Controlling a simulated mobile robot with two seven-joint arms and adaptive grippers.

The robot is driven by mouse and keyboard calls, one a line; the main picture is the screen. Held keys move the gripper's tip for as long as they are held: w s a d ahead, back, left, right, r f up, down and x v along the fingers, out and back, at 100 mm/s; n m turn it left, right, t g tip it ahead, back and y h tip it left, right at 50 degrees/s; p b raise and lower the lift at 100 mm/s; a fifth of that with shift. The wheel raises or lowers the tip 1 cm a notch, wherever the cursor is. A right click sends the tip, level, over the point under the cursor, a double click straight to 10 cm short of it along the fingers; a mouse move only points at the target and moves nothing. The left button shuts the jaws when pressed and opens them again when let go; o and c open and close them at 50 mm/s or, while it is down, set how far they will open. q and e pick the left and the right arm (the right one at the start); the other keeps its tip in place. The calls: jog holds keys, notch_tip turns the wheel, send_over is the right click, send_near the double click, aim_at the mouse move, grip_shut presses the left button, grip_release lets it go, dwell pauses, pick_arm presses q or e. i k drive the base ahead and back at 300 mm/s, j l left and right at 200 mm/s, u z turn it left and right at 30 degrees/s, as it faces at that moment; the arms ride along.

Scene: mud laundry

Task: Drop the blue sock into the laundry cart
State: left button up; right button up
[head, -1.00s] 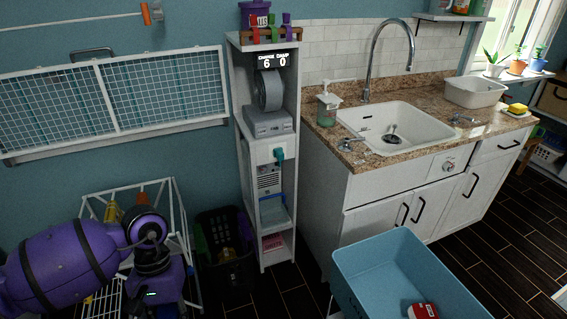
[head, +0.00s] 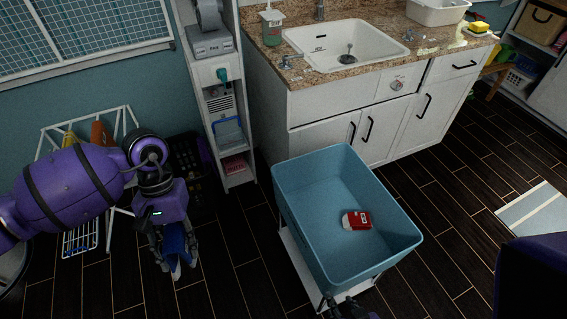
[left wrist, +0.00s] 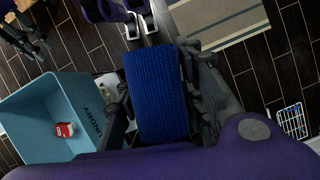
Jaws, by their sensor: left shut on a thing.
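My left gripper (head: 178,268) is shut on the blue sock (head: 174,241), which hangs between its fingers over the dark floor. The sock also shows in the left wrist view (left wrist: 156,98) as a ribbed dark blue piece between both fingers. The light blue laundry cart (head: 292,212) stands to the right of this gripper, apart from it, with its top open. The cart also shows at the left of the left wrist view (left wrist: 28,112). My right gripper (head: 350,308) is partly cut off at the bottom of the head view, by the cart's near edge; its fingers are unclear.
A red and white box (head: 356,220) lies inside the cart. A white wire rack (head: 82,235) and a dark basket (head: 188,160) stand behind my left arm. The sink cabinet (head: 330,125) is behind the cart. A striped rug (head: 537,212) lies at right.

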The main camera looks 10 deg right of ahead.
aim_at(320, 215)
jog(key=l, duration=0.95)
jog(key=i+l, duration=0.1)
jog(key=l, duration=0.65)
jog(key=i+l+z, duration=0.1)
jog(key=l, duration=0.25)
